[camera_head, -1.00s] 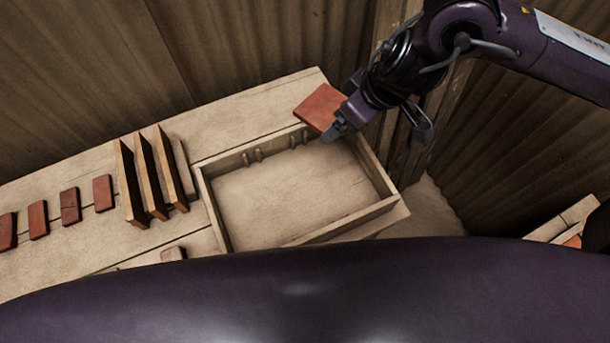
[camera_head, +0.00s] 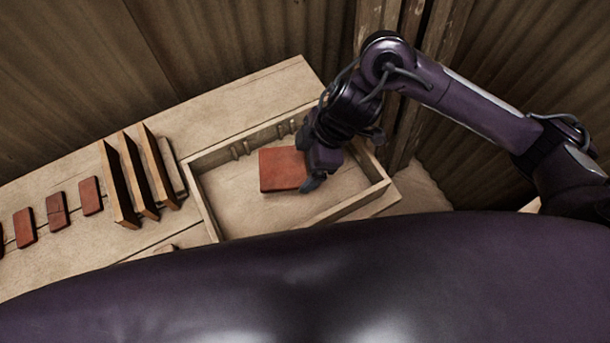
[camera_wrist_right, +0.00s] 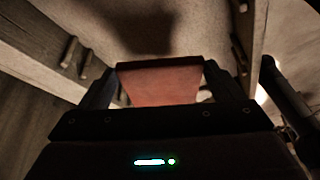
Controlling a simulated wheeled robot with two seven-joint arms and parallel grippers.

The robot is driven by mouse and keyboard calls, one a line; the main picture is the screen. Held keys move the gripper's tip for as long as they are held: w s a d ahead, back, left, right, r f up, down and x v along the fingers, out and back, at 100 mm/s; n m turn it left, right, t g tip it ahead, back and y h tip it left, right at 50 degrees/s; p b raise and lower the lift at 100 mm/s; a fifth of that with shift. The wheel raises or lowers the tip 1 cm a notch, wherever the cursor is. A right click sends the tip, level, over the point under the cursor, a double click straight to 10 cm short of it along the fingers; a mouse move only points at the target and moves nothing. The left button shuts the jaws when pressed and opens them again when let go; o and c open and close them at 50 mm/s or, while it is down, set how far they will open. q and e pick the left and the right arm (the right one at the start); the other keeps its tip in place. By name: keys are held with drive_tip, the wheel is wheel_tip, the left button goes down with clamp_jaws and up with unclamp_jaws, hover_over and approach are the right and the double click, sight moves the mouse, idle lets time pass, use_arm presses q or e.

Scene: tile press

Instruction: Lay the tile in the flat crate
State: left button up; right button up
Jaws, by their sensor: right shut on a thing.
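The red tile (camera_head: 281,170) is over the inside of the flat crate (camera_head: 205,203), right of its middle. My right gripper (camera_head: 308,172) is shut on the tile's right part. In the right wrist view the tile (camera_wrist_right: 158,84) sits between the two fingers of my right gripper (camera_wrist_right: 155,88), and a dark shadow lies on the crate floor beyond it. Whether the tile touches the crate floor, I cannot tell. The crate's wooden wall with pegs (camera_wrist_right: 70,52) shows at the left of the wrist view. My left gripper is not in view.
The crate stands on a wooden bench (camera_head: 240,95). Left of it are upright wooden boards (camera_head: 130,180) and several smaller red tiles (camera_head: 57,210) in a row. Corrugated walls (camera_head: 210,40) close off the back. My own body hides the front.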

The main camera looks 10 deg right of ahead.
wheel_tip(320, 180, down, 4)
drive_tip(key=shift+r, duration=0.2)
drive_tip(key=shift+f+b, duration=0.5)
drive_tip(key=shift+f, duration=1.65)
drive_tip(key=o, duration=0.9)
drive_tip(key=shift+f, duration=0.1)
drive_tip(key=shift+o, duration=0.2)
drive_tip(key=p+v, duration=0.1)
drive_tip(key=v, duration=1.1)
